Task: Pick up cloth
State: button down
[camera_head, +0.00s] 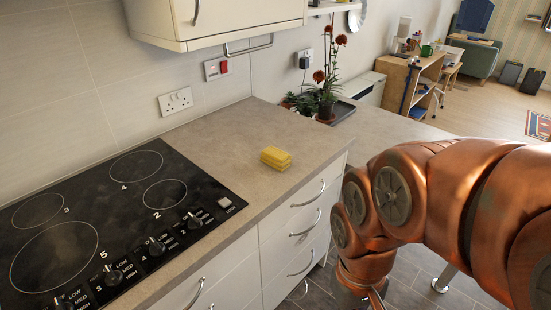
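A small yellow folded block (276,158), which looks like the cloth, lies on the countertop (222,135) right of the hob, close to the counter's front edge. My copper-coloured arm fills the right of the view. Its end reaches down at the bottom, in front of the drawers and below counter height. Only a small part of my gripper (376,300) shows at the bottom edge; its fingertips are cut off. The gripper is well apart from the cloth.
A black hob (100,215) with several knobs takes the left of the counter. A potted plant with red flowers (327,85) stands at the back. A wall cabinet (215,20) hangs above. Drawers (305,215) with bar handles face my arm. The counter around the cloth is clear.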

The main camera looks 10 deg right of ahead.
aim_at(279, 160)
jog(key=u, duration=0.55)
jog(key=k, duration=1.3)
jog(key=z, duration=0.1)
jog(key=i, duration=1.75)
jog(key=u, duration=0.75)
